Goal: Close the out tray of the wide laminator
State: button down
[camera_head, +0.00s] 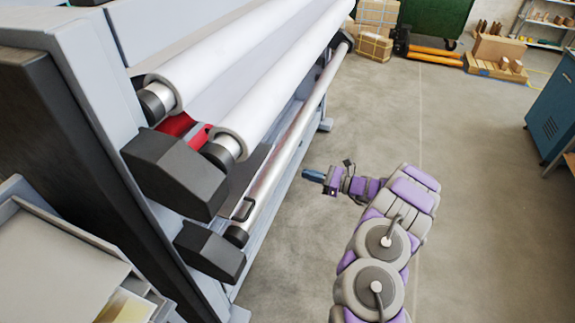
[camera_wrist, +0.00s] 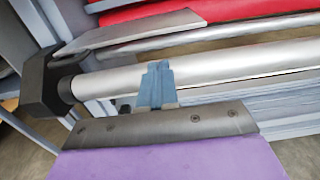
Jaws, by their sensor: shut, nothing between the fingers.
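The wide laminator (camera_head: 75,70) fills the left of the head view, with two white rolls and a silver lower roller (camera_head: 285,157). A grey flat panel (camera_head: 240,178), which looks like the out tray, sits between the lower white roll and the silver roller. It sticks out as a tilted plate in the wrist view (camera_wrist: 130,36). A small dark handle (camera_head: 243,209) shows near its close end. My gripper (camera_head: 313,175) is shut and empty, just right of the silver roller and apart from it. Its blue fingers (camera_wrist: 156,85) overlap the roller in the wrist view; contact cannot be told.
Black end housings (camera_head: 178,172) stick out at the laminator's near end. Open concrete floor (camera_head: 460,180) lies right of my arm. Boxes (camera_head: 375,25), a pallet (camera_head: 495,67) and a blue cabinet (camera_head: 555,110) stand farther off.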

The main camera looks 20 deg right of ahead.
aim_at(264, 163)
jog(key=b+x, duration=0.3)
jog(key=x, duration=1)
jog(key=shift+w+a, duration=0.1)
jog(key=shift+a, duration=0.25)
jog(key=b+x, duration=0.1)
jog(key=x, duration=1)
jog(key=shift+w+a+f, duration=0.15)
jog(key=shift+w+a, duration=0.05)
jog(key=shift+a, duration=0.15)
jog(key=shift+w+a, duration=0.2)
jog(key=shift+a, duration=0.1)
jog(key=shift+r, duration=0.3)
jog(key=shift+d, duration=0.1)
